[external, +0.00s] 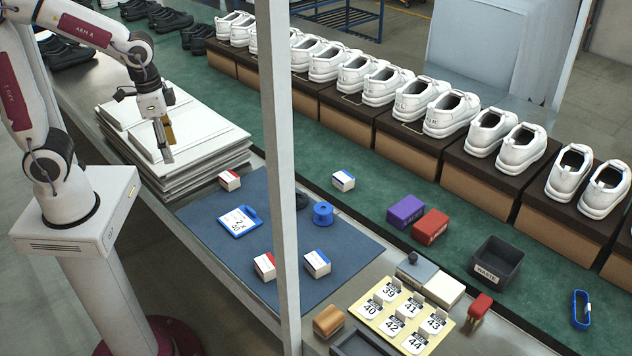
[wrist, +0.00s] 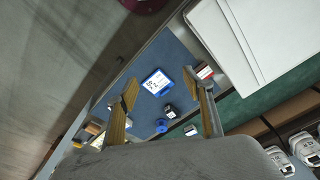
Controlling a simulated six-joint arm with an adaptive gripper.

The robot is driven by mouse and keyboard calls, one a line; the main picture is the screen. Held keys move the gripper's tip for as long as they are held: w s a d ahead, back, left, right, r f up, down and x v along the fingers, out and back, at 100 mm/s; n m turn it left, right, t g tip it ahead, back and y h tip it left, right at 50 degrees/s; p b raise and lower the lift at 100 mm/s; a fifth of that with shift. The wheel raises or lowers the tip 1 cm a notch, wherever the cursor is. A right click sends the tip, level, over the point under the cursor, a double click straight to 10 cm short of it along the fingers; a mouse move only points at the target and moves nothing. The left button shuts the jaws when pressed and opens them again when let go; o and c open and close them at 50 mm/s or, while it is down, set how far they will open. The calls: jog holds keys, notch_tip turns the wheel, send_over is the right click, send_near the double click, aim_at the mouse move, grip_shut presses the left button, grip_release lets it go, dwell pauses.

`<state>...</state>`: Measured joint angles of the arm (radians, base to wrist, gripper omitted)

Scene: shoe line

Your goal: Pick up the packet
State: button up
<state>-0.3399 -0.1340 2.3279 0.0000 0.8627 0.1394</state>
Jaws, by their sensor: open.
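Several small white box-shaped packets lie on the dark blue mat (external: 215,262); I cannot tell which one the task means. A red-striped packet (external: 229,181) is by the white stack, and another red-striped packet (external: 265,266) is near the front, partly behind the post. A blue-striped packet (external: 317,263) is right of the post. Another blue-striped packet (external: 343,181) is at the back. My gripper (external: 169,152) is open and empty, above the white stack in the external view. In the wrist view its fingers (wrist: 160,84) are spread, with a red-striped packet (wrist: 205,72) beside the right fingertip.
A blue-framed order card (external: 239,221) and a blue spool (external: 323,213) are on the mat. The stack of white flat sheets (external: 200,165) stands left. A grey post (external: 275,120) crosses the external view. Purple (external: 405,211) and red (external: 430,227) blocks and a waste bin (external: 497,262) are right.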

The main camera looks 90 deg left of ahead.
aim_at(229, 175)
jog(key=w+a+f+m, duration=0.3)
jog(key=a+f, duration=0.2)
jog(key=w+a+f+m, duration=0.3)
jog(key=a+f, duration=0.2)
jog(key=w+a+f+m+g, duration=0.1)
jog(key=w+a+f+m, duration=0.2)
jog(key=w+a+f, duration=0.1)
jog(key=shift+a+f+m+h, duration=0.15)
jog(key=shift+a+f, duration=0.15)
jog(key=shift+a, duration=0.25)
jog(key=shift+a+f+m+h, duration=0.15)
jog(key=shift+a+f, duration=0.15)
jog(key=shift+a, duration=0.2)
jog(key=shift+w+a+m, duration=0.1)
jog(key=shift+w+m, duration=0.05)
jog(key=shift+m, duration=0.85)
jog(key=shift+f, duration=1.25)
jog(key=shift+a+f, duration=0.15)
jog(key=shift+f, duration=1.15)
jog(key=shift+a+f, duration=0.1)
jog(key=shift+f, duration=1.2)
